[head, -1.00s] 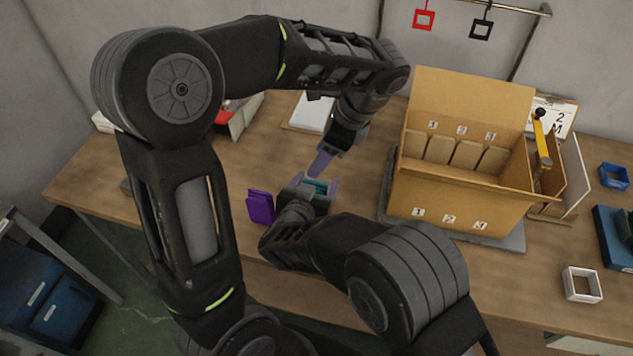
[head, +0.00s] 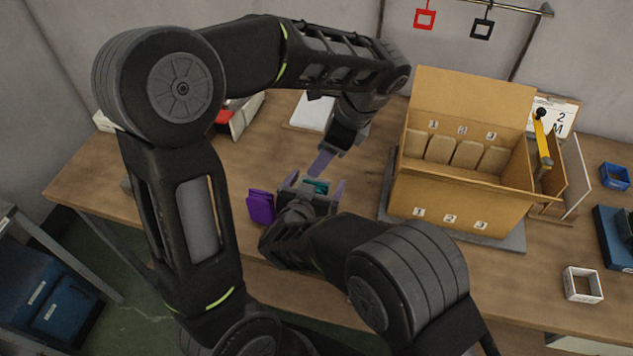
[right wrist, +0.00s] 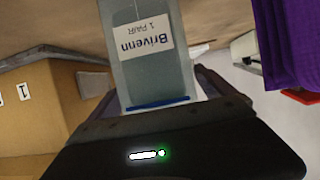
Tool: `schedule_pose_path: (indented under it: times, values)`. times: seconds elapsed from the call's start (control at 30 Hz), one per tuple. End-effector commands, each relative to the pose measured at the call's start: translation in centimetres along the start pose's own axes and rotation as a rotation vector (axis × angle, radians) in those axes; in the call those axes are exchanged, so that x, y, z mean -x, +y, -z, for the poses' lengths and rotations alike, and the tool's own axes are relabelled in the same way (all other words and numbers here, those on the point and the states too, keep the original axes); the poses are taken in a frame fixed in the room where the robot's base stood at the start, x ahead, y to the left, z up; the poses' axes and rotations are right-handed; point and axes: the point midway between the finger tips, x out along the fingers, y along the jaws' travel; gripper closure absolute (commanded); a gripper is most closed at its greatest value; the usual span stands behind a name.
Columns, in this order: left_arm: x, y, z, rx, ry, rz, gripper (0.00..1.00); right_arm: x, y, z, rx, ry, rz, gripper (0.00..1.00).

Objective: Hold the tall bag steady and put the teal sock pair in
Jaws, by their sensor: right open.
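A teal piece (head: 317,187) shows between the fingers of my right gripper (head: 316,181), which is open, low near the table's front edge. In the right wrist view a grey-teal packet (right wrist: 155,65) with a white "Brivenn 1 PAIR" label lies between the spread fingers. It has pale, see-through-looking edges and a blue line across its near end. I cannot tell bag from socks with certainty there. My left gripper (head: 320,163) points down just behind the teal piece; its finger gap is not clear. Whether it touches anything is hidden.
A purple folded item (head: 260,206) stands left of my right gripper, also in the wrist view (right wrist: 290,45). A cardboard box (head: 455,205) with numbered slots is to the right.

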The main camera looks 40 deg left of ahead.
Motion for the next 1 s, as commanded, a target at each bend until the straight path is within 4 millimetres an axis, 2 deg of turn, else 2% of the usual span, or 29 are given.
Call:
schedule_pose_path:
  times: [0.17, 0.6, 1.0]
  values:
    - [0.0, 0.0, 0.0, 0.000, 0.000, 0.000, 0.48, 0.8, -0.1, 0.1, 0.000, 0.000, 0.002, 0.06]
    - [0.0, 0.0, 0.0, 0.000, 0.000, 0.000, 0.48, 7.0, -0.1, 0.0, 0.000, 0.000, 0.001, 0.06]
    - [0.0, 0.0, 0.0, 0.000, 0.000, 0.000, 0.48, 7.5, 0.0, 0.0, 0.000, 0.000, 0.000, 0.06]
